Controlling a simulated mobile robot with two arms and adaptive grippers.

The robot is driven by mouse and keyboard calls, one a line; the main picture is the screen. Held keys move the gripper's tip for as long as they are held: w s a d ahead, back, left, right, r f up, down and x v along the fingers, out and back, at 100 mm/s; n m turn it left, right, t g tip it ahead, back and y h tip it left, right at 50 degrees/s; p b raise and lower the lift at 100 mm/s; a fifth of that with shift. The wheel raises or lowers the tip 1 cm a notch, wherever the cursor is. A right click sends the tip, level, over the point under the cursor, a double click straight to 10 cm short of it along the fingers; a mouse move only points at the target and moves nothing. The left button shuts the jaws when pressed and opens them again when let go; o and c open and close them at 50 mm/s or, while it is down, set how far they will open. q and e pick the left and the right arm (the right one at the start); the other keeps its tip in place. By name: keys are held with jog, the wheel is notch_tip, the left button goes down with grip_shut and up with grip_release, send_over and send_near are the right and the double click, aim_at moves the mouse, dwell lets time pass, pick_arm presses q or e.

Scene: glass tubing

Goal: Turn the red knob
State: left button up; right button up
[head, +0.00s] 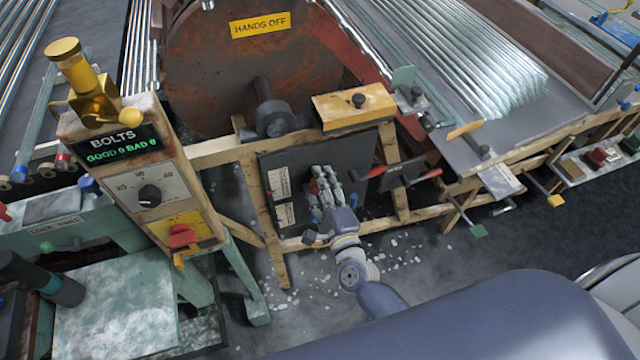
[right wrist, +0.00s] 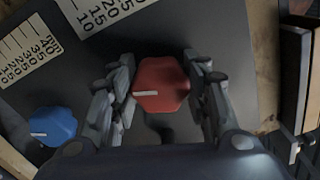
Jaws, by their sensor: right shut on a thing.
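The red knob (right wrist: 162,84) is a faceted knob with a white pointer line on a dark panel (head: 336,157). In the right wrist view its pointer line points left. My right gripper (right wrist: 159,90) has its fingers on both sides of the knob and is shut on it. In the head view the right gripper (head: 327,184) reaches the dark panel, and its fingers hide most of the knob. My left gripper is not in view.
A blue knob (right wrist: 52,126) with a white line sits on the same panel, close to the left. White printed scales (right wrist: 28,50) lie near the knobs. A red-handled lever (head: 368,173) stands out to the right of the hand. A BOLTS counter box (head: 150,188) stands left.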

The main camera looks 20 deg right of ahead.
jog(key=o, duration=1.1)
jog(key=shift+c, duration=0.2)
jog(key=s, duration=1.2)
jog(key=shift+d, duration=0.2)
